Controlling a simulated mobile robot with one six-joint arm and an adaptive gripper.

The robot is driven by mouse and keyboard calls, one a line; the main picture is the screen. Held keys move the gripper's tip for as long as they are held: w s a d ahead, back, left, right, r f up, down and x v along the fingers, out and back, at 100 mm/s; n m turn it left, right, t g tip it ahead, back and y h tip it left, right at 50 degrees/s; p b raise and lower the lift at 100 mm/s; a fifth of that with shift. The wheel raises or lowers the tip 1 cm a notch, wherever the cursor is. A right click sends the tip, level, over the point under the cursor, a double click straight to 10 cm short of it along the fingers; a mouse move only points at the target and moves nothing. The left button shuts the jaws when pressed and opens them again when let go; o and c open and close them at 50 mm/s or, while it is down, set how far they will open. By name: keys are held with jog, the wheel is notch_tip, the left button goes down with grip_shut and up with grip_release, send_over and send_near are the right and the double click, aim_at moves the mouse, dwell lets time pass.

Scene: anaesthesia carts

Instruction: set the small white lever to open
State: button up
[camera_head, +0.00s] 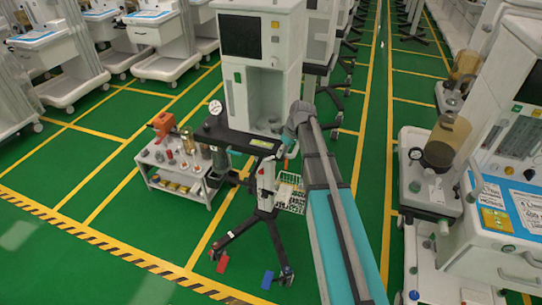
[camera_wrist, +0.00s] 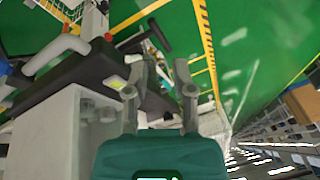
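I cannot make out the small white lever with certainty in either view. My gripper (camera_wrist: 160,100) is open in the wrist view, its two grey fingers apart with nothing held between them. In the head view, my arm reaches to the black-topped stand (camera_head: 235,137), and its wrist end hides most of the gripper. A black part (camera_wrist: 82,72) with a yellow label lies left of the fingers in the wrist view. A white block (camera_wrist: 45,135) is below it. Whether the fingers touch anything is unclear.
A round gauge (camera_head: 215,107) stands at the black top's left end. A low white cart (camera_head: 183,172) with bottles is left of the stand. A tall white machine (camera_head: 260,75) stands behind. Another machine (camera_head: 515,150) is at right. Green floor (camera_head: 130,210) is free at front left.

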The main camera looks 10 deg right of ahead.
aim_at(271, 158)
jog(key=w+d+r+n+y, duration=0.1)
jog(key=w+d+r+n, duration=0.1)
jog(key=w, duration=0.5)
jog(key=shift+d+n+p, duration=0.35)
jog(key=shift+n+p, duration=0.1)
jog(key=shift+n, duration=0.05)
jog(key=shift+f, duration=0.2)
jog(key=b+x, duration=0.8)
jog(key=x, duration=0.1)
jog(key=b+x, duration=0.4)
jog(key=shift+w+a+f+b, duration=0.15)
jog(key=shift+w+f+b, duration=0.05)
jog(key=shift+w+b, duration=0.15)
jog(key=shift+c, duration=0.3)
grip_shut()
